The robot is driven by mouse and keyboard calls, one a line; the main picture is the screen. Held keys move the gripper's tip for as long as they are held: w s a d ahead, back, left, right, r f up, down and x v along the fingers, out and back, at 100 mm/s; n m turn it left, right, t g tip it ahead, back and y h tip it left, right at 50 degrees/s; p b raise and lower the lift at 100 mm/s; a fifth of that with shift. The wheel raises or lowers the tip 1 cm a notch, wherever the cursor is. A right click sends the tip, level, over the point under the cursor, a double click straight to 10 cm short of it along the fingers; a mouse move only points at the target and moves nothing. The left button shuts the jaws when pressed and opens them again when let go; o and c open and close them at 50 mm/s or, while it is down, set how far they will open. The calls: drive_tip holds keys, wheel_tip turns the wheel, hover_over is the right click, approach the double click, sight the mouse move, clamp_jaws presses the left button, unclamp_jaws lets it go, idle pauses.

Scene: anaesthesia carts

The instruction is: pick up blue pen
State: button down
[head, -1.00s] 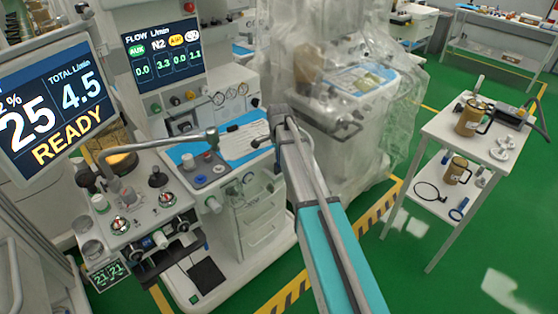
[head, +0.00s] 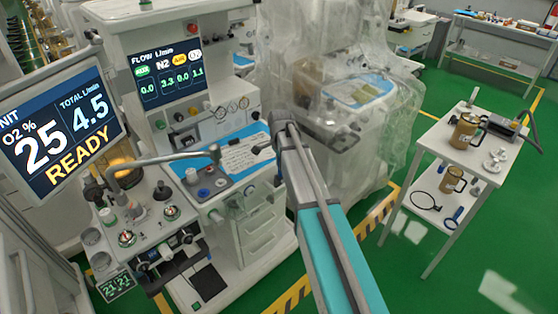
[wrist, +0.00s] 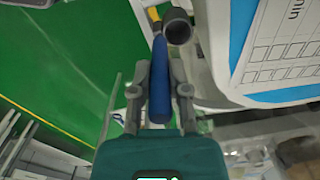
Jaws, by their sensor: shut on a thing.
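In the wrist view, my gripper (wrist: 160,72) is shut on a blue pen (wrist: 159,84). The pen lies lengthwise between the two grey fingers and reaches past their tips, with a yellow part near its far end. A dark grey round-ended part (wrist: 177,26) is close beside that far end; I cannot tell whether they touch. In the head view the fingers and the pen cannot be made out clearly at the end of my arm.
The anaesthesia machine's blue worktop (head: 197,160) bears a white printed sheet (head: 246,151), left of my arm. A draped machine (head: 335,140) stands behind. A white side table (head: 440,137) with mugs stands right.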

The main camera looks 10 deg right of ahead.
drive_tip(key=s+r+p, duration=0.6)
drive_tip(key=s+r, duration=0.1)
drive_tip(key=s, duration=0.4)
drive_tip(key=shift+s, duration=0.2)
drive_tip(key=shift+s+a, duration=0.1)
idle(0.3)
